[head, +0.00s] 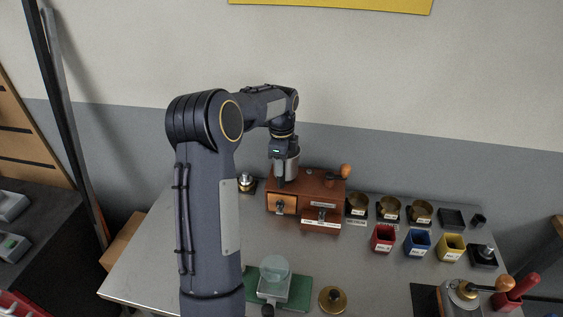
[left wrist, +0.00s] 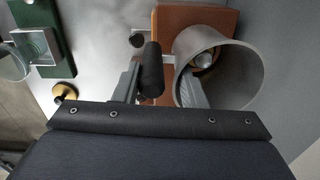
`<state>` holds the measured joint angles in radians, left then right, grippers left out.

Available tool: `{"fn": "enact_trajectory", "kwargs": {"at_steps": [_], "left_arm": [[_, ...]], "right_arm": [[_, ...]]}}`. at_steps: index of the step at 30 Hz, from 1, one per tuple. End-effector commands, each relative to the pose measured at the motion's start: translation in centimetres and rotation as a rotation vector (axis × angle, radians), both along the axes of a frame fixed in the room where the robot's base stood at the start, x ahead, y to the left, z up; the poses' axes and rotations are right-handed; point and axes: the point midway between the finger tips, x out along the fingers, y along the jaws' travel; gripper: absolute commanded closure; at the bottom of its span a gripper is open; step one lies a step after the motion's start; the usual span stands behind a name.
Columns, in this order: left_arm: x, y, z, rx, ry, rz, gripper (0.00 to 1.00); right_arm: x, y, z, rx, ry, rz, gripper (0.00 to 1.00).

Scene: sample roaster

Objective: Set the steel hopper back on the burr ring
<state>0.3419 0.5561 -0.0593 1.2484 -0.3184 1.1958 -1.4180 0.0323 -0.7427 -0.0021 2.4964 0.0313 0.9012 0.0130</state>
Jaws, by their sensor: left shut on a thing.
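My left gripper (head: 281,183) is shut on the steel hopper (head: 293,164), a grey open cylinder held at the left part of the wooden grinder box (head: 318,182). In the left wrist view I look down into the hopper (left wrist: 245,72). One finger shows within its mouth and the other left of a black grip (left wrist: 151,70). Through the hopper's bottom opening shows a pale rounded part with a ring (left wrist: 205,59), likely the burr ring. In the head view the burr ring is hidden. I cannot tell whether the hopper touches it. My right gripper is not in view.
Brass cups (head: 390,209) and red (head: 382,238), blue (head: 417,241) and yellow (head: 451,246) bins stand to the right. A green mat (head: 300,292) with a scale lies in front. The steel table (head: 345,265) is clear mid-front.

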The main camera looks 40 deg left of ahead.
Motion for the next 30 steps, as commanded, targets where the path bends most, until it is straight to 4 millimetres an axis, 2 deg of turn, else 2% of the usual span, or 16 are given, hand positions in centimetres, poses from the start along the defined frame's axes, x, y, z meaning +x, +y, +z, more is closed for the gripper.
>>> {"fn": "enact_trajectory", "kwargs": {"at_steps": [28,29,30], "left_arm": [[0.0,0.0,-2.3,0.0,0.0,0.0,0.89],[0.0,0.0,-2.2,0.0,-0.001,0.0,0.6],[0.0,0.0,-2.2,0.0,-0.001,0.0,0.54]], "right_arm": [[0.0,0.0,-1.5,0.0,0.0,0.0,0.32],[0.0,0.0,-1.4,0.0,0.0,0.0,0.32],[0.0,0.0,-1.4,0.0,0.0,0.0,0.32]]}}
